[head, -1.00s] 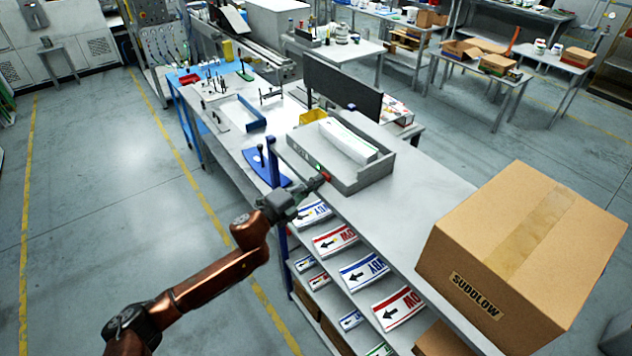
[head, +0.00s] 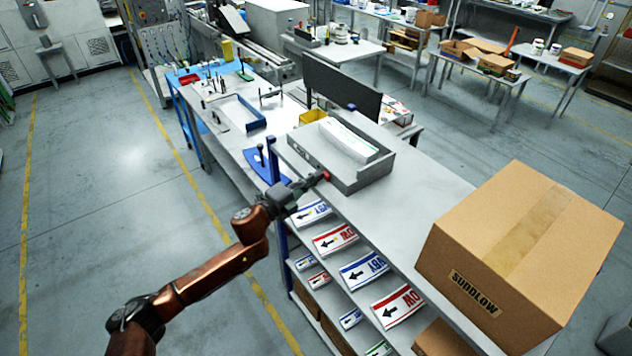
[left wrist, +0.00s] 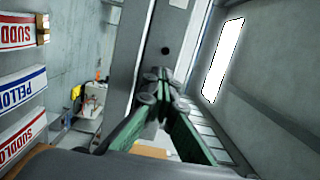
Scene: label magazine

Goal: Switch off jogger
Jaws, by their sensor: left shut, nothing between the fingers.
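The jogger (head: 376,177) is a grey open-topped tray unit at the near edge of the long bench, with a stack of white paper (head: 350,140) in it. A small red button (head: 326,175) shows on its near side, right at my left gripper's tips. My left gripper (head: 318,180) is shut and empty, reaching up to that side from the left. I cannot tell whether it touches the button. In the left wrist view its green fingers (left wrist: 163,78) meet in front of a grey surface; the button is not visible there. My right gripper is out of view.
Shelves below the bench hold printed labels (head: 335,240). A large cardboard box (head: 510,265) stands at the bench's right end. A blue stand (head: 265,165) is left of the jogger. Bare bench top lies between jogger and box.

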